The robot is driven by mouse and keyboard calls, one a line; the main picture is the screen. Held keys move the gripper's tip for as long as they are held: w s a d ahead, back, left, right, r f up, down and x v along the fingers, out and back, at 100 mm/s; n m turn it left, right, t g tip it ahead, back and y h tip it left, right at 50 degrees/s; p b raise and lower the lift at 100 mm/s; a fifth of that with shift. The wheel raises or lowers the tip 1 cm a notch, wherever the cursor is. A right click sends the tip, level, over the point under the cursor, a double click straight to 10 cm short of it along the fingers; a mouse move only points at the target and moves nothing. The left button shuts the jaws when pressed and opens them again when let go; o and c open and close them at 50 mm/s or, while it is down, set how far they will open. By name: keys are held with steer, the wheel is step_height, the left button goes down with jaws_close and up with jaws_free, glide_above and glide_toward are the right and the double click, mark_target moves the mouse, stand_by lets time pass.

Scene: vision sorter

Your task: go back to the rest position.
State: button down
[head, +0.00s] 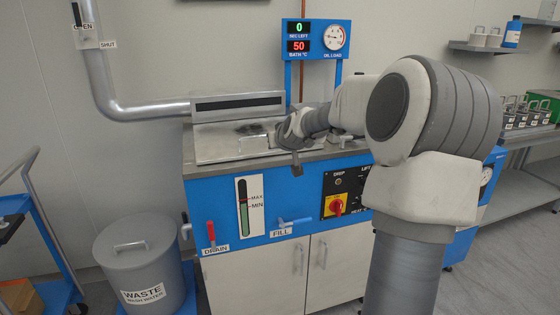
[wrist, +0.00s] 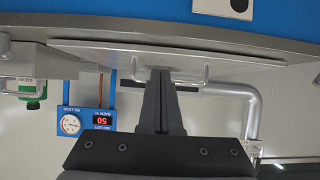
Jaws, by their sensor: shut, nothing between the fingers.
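My gripper (head: 296,168) is shut and empty. In the wrist view, which is upside down, the dark fingers (wrist: 160,75) are together. I cannot tell whether the fingertips touch the machine's edge. My arm stretches from the right over the machine.
The blue machine (head: 275,220) carries a red drain lever (head: 211,231), a blue fill tap (head: 293,221) and a black switch panel (head: 345,190). A display post (head: 316,40) stands behind. A grey waste bin (head: 143,262) and a blue cart (head: 45,225) are at left.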

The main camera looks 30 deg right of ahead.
steer(key=shift+s+a+f, duration=0.3)
steer(key=shift+s+f, duration=0.55)
steer(key=shift+s, duration=0.15)
steer(key=shift+s+a+f, duration=0.25)
steer(key=shift+s+f, duration=0.6)
steer(key=shift+s, duration=0.15)
